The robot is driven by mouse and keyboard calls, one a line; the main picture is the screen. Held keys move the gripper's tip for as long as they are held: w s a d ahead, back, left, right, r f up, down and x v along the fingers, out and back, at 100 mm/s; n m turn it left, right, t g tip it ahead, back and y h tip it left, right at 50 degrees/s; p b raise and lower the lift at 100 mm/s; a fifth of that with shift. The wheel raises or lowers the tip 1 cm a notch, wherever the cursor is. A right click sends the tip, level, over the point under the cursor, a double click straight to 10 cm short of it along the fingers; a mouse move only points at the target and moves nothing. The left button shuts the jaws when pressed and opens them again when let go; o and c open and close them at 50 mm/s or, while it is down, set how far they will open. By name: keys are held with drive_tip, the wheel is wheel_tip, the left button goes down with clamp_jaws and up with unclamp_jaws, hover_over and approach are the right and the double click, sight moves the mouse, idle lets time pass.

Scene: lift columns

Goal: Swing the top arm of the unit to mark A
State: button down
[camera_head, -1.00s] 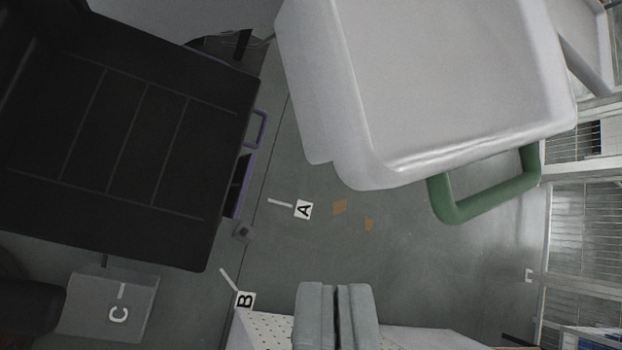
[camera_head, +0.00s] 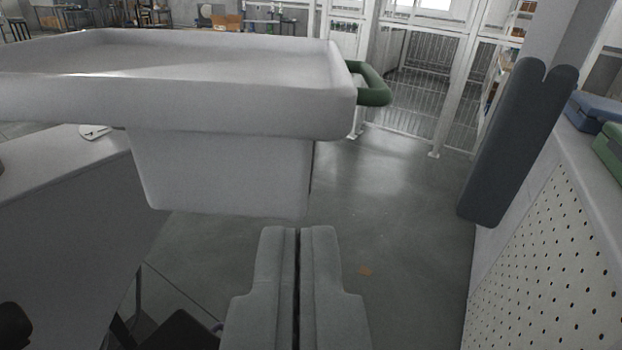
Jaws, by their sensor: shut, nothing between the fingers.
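The unit's top arm (camera_head: 200,100) is a pale grey tray-like block with a raised rim and a deeper box below it. It spans the upper left of the view. A green loop handle (camera_head: 375,92) sticks out from its right end. My gripper (camera_head: 299,232) is shut and empty, low in the middle of the view. In the picture its tips lie just below the box part and left of the handle; I cannot tell how far off they are. Mark A is not in view now.
A perforated white panel (camera_head: 545,260) and a dark grey rounded upright piece (camera_head: 515,145) stand at the right. Blue and green cases (camera_head: 600,107) lie behind them. White mesh fencing (camera_head: 425,85) is at the back. Grey floor (camera_head: 400,210) between is open.

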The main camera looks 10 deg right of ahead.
sight(315, 119)
drive_tip(key=shift+m+t+h, duration=0.3)
drive_tip(key=shift+m+t, duration=0.1)
drive_tip(key=shift+m, duration=0.2)
drive_tip(key=w, duration=0.4)
drive_tip(key=w+d, duration=0.1)
drive_tip(key=w, duration=0.7)
drive_tip(key=shift+d+f, duration=0.25)
drive_tip(key=shift+f, duration=0.1)
drive_tip(key=w+d, duration=0.1)
drive_tip(key=w, duration=0.4)
drive_tip(key=w+d, duration=0.2)
drive_tip(key=w, duration=0.3)
drive_tip(key=w+d, duration=0.1)
drive_tip(key=w, duration=0.4)
drive_tip(key=shift+w+d, duration=0.3)
drive_tip(key=shift+s, duration=0.1)
drive_tip(key=shift+s+a, duration=0.3)
drive_tip(key=shift+s, duration=2.55)
drive_tip(key=shift+s+a, duration=0.35)
drive_tip(key=shift+s, duration=2.5)
drive_tip(key=shift+s+a, duration=0.3)
drive_tip(key=shift+s, duration=2.55)
